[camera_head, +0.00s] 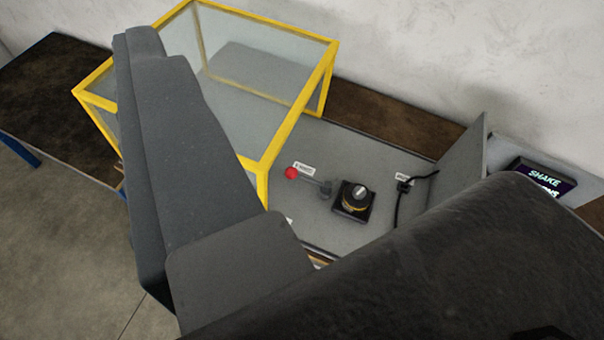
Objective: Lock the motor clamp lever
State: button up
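The clamp lever (308,179) is a short grey rod with a red ball knob (291,173) at its left end. It lies on the grey bench panel, pointing left from a small dark pivot beside the motor mount. The motor (357,194) is a black round part with a yellowish ring on a dark square base, just right of the lever. My gripper (190,150) shows as a large dark grey part at the left, close to the camera. It appears left of the lever and apart from it in the picture. Its fingertips cannot be made out clearly.
A yellow-framed clear guard box (318,85) stands behind and left of the lever. A black cable with a plug (403,187) lies right of the motor, near an upright grey panel (462,158). A dark body fills the lower right.

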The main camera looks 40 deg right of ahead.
aim_at(307, 179)
jog(key=u, duration=0.85)
jog(key=k, duration=1.2)
jog(key=z, duration=0.8)
jog(key=i, duration=1.4)
jog(key=u, duration=0.05)
